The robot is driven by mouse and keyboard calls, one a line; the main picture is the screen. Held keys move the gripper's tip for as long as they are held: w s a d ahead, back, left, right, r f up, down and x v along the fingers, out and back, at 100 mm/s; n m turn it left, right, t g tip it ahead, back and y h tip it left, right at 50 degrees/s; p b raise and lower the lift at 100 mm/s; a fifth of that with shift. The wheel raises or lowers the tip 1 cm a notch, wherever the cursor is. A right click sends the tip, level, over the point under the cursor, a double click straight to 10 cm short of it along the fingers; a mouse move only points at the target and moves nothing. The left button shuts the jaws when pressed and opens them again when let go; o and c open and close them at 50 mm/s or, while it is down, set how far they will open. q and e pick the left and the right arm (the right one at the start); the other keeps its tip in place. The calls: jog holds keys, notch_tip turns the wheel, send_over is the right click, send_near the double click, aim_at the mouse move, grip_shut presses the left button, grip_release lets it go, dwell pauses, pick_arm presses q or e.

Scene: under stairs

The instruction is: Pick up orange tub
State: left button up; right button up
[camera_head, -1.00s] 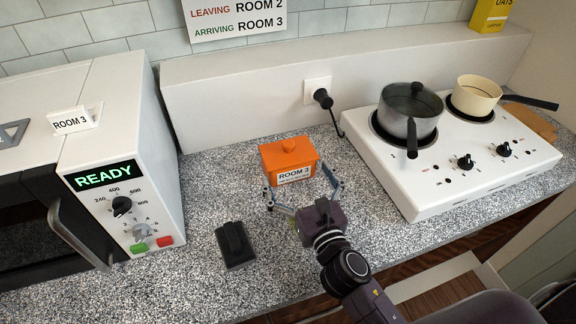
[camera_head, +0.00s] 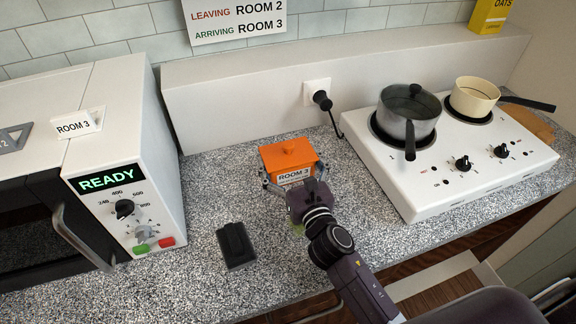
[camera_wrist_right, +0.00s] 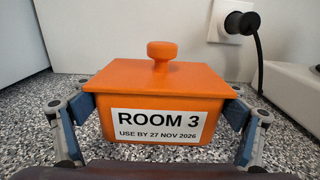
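The orange tub (camera_head: 287,153), with a lid, a round knob and a white ROOM 3 label, stands upright on the speckled counter near the back wall. My right gripper (camera_head: 294,176) is at the front of the tub, its fingers spread to the tub's left and right. In the right wrist view the tub (camera_wrist_right: 158,88) sits centred between the two blue-padded fingers (camera_wrist_right: 158,113). The pads are very close to its sides, and I see no clear grip. The label's use-by date reads 27 Nov 2026. My left gripper is not in view.
A small black object (camera_head: 235,244) lies on the counter left of my right arm. A microwave (camera_head: 122,190) showing READY stands at the left. A white hob (camera_head: 455,165) with a grey lidded pot (camera_head: 408,113) and a cream pan (camera_head: 474,97) is at the right.

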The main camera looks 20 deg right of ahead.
jog(key=c, duration=0.8)
jog(key=shift+r, duration=0.1)
jog(key=shift+c, duration=0.4)
jog(key=shift+r, duration=0.1)
jog(key=shift+r+p, duration=0.3)
jog(key=shift+r, duration=0.35)
notch_tip(320, 180, up, 18)
jog(key=p, duration=0.4)
jog(key=shift+r, duration=0.15)
jog(key=shift+r, duration=0.1)
